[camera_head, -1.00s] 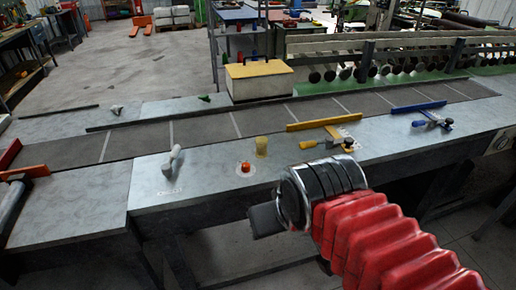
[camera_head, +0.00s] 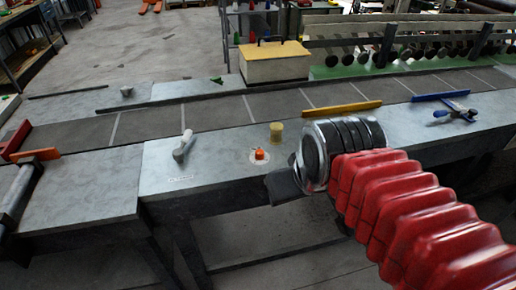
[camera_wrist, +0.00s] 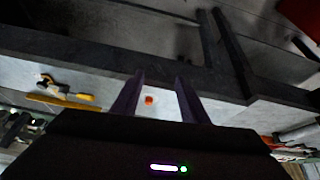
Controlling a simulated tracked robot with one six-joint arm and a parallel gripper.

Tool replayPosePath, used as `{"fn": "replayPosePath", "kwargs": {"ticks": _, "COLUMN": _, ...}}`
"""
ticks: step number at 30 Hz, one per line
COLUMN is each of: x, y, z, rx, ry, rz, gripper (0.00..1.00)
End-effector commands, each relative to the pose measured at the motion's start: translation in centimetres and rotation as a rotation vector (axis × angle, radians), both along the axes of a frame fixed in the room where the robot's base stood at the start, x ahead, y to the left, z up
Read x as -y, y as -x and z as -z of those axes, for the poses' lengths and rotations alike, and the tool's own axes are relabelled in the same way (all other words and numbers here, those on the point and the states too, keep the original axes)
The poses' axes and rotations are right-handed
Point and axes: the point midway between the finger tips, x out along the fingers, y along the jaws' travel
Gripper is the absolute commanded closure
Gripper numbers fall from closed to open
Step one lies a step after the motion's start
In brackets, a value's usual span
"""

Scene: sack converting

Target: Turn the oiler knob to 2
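The dial's marks and the knob's setting are too small to read. My gripper (camera_wrist: 160,76) is open, its two dark fingers apart with nothing held. In the head view my gripper (camera_head: 283,187) is at the bench's front edge, to the right of and nearer than the knob, apart from it; its fingers are hard to make out there.
A yellow cylinder (camera_head: 276,133) stands just behind the knob. A grey-handled tool (camera_head: 182,147) lies to the left. A yellow bar (camera_head: 342,109) and a blue clamp (camera_head: 456,112) lie to the right. A yellow-topped box (camera_head: 273,62) stands behind the belt. The bench around the dial is mostly clear.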

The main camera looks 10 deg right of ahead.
Motion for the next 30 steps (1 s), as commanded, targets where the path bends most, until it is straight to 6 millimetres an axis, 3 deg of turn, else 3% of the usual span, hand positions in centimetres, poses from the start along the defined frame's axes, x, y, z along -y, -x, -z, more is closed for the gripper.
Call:
{"fn": "replayPosePath", "kwargs": {"ticks": 15, "x": 0.1, "y": -9.0, "z": -4.7, "rx": -0.162, "ry": 0.183, "rz": -0.446, "gripper": 0.6}}
{"fn": "replayPosePath", "kwargs": {"ticks": 30, "x": 0.0, "y": -18.8, "z": -5.5, "rx": -0.303, "ry": 0.295, "rz": -0.929, "gripper": 0.6}}
